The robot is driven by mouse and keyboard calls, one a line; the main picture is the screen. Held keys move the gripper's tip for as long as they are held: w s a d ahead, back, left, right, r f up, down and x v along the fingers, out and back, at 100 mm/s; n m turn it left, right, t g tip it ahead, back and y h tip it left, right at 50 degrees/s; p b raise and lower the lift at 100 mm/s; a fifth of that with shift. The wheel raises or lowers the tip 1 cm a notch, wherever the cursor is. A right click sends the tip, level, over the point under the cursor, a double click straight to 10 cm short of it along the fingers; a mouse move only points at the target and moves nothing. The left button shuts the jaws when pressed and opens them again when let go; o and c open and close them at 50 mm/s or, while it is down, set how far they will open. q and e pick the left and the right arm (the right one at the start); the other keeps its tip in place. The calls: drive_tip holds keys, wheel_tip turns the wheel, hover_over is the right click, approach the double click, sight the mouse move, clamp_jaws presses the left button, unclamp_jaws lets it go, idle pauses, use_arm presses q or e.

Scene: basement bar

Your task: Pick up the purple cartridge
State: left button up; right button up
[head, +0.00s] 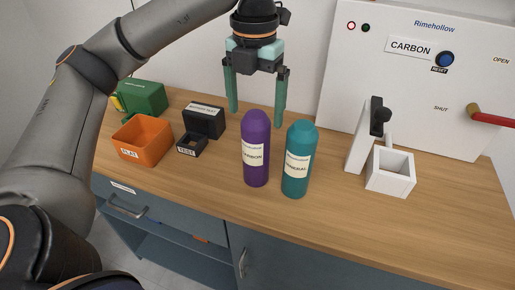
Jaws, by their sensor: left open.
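The purple cartridge (256,150) stands upright on the wooden counter, with a pale label reading CARBON. A teal cartridge (297,160) labelled MINERAL stands upright close to its right. My left gripper (256,109) points down above the purple cartridge, or a little behind it. Its two green fingers are wide apart with nothing between them. I cannot tell the exact distance in depth between the fingers and the cartridge top. My right gripper is not in view.
On the left of the counter (345,213) are an orange bin (143,138), a black box (203,121) and a green object (145,97). At right, a white holder (390,172) stands before a white panel (425,60) with a red lever (492,118). The front counter is clear.

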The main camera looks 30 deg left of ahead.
sight(256, 144)
use_arm(q)
wheel_tip(256, 144, down, 10)
drive_tip(key=shift+r+b, duration=0.2)
drive_tip(key=shift+b, duration=0.15)
drive_tip(key=shift+w, duration=0.1)
clamp_jaws()
idle(0.8)
